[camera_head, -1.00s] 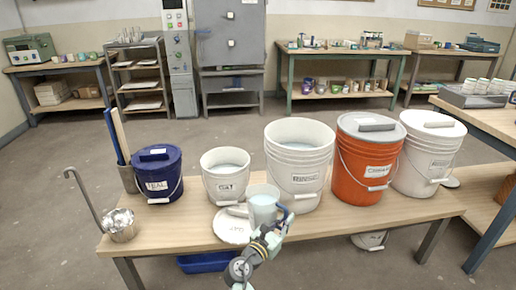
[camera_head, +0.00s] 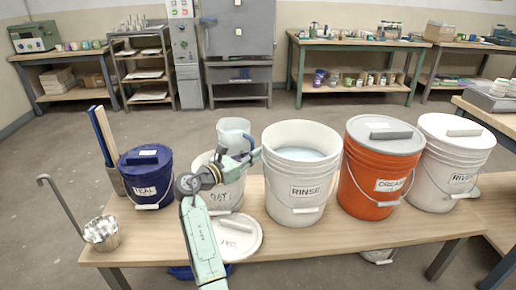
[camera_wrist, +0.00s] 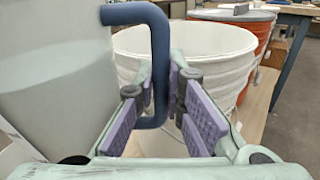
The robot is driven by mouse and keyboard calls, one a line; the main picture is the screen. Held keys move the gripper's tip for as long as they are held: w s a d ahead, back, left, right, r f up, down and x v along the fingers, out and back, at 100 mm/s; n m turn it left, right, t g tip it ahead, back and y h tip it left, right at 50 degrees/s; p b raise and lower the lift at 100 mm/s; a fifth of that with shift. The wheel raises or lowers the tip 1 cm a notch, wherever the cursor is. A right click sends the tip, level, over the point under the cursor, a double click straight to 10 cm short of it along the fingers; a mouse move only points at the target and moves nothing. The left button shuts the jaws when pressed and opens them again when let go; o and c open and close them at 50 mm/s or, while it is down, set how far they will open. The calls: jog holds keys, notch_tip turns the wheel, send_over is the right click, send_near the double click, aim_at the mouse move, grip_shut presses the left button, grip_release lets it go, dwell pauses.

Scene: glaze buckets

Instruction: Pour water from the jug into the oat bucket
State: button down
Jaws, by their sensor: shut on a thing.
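The jug (camera_head: 234,130) is pale and translucent with a blue handle, and looks roughly upright. In the head view it shows above and partly behind the rim of the oat bucket; I cannot tell whether it is directly over the opening. My gripper (camera_head: 245,157) is shut on the jug's handle. In the wrist view the purple finger pads (camera_wrist: 165,110) close around the blue handle (camera_wrist: 158,60), with the jug body at the left. The white oat bucket (camera_head: 232,200) stands open below, its mouth and contents mostly hidden by my arm and the jug.
The white rinse bucket (camera_head: 302,192) stands open close to the right, holding pale liquid. The lidded orange bucket (camera_head: 368,190) and another lidded white bucket (camera_head: 445,170) stand beyond. A lidded teal bucket (camera_head: 145,178) is left. A loose lid (camera_head: 238,240) lies in front; a metal ladle (camera_head: 103,234) stands far left.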

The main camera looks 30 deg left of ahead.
jog(key=shift+w+a+r, duration=0.1)
jog(key=shift+r, duration=0.05)
jog(key=shift+f+b, duration=0.6)
jog(key=shift+b, duration=0.35)
notch_tip(320, 180, down, 3)
jog(key=b, duration=0.4)
jog(key=shift+r+p, duration=0.7)
jog(key=shift+p, duration=0.2)
jog(key=r+n+p, duration=0.1)
jog(key=p, duration=0.1)
jog(key=d+r+n+p, duration=0.1)
jog(key=n+p, duration=0.1)
jog(key=r+n+p, duration=0.1)
jog(key=p, duration=0.1)
jog(key=shift+s+d+r+n+p, duration=0.25)
jog(key=shift+s+r+n+p, duration=0.05)
jog(key=shift+s+r, duration=0.1)
jog(key=shift+p, duration=0.65)
